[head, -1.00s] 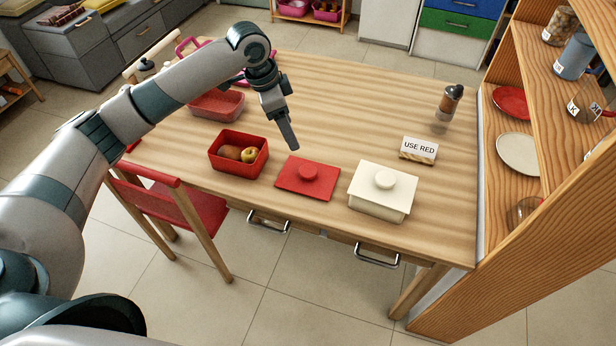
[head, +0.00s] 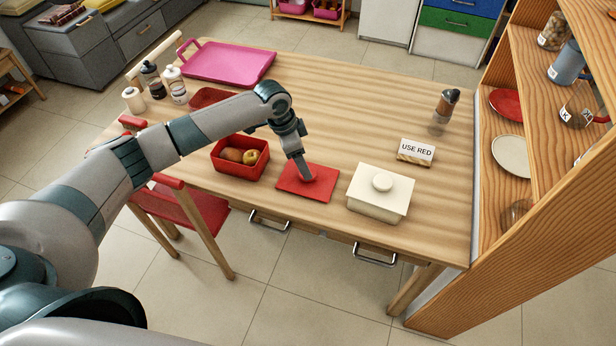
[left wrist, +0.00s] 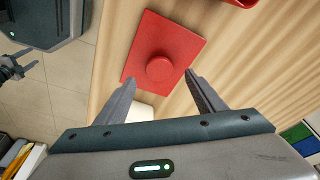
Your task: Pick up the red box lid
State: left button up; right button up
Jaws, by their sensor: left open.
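The red box lid (head: 300,186) lies flat on the wooden table, a square plate with a round knob. In the left wrist view the lid (left wrist: 180,38) and its knob (left wrist: 159,69) show just beyond my fingertips. My left gripper (head: 305,178) is at the lid, its fingers pointing down by the knob and partly hiding it. In the left wrist view the left gripper (left wrist: 160,85) is open, its two fingers apart with the knob between their lines; nothing is held. The open red box (head: 241,170) stands left of the lid with fruit inside.
A cream lidded box (head: 380,194) stands close to the right of the lid. A "USE RED" sign (head: 416,151) and a shaker (head: 444,108) are farther right. A pink tray (head: 228,62) and bottles (head: 175,84) are at the back left. Wooden shelves (head: 480,230) border the right side.

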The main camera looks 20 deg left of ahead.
dwell(0.3)
pick_arm(q)
jog(key=shift+d+f+p, duration=0.15)
jog(key=shift+f+p, duration=0.3)
jog(key=p+x, duration=0.1)
jog(key=x, duration=0.2)
jog(key=shift+w+d+f, duration=0.1)
jog(key=shift+f, duration=0.55)
jog(key=shift+c, duration=0.3)
jog(key=c, duration=1.1)
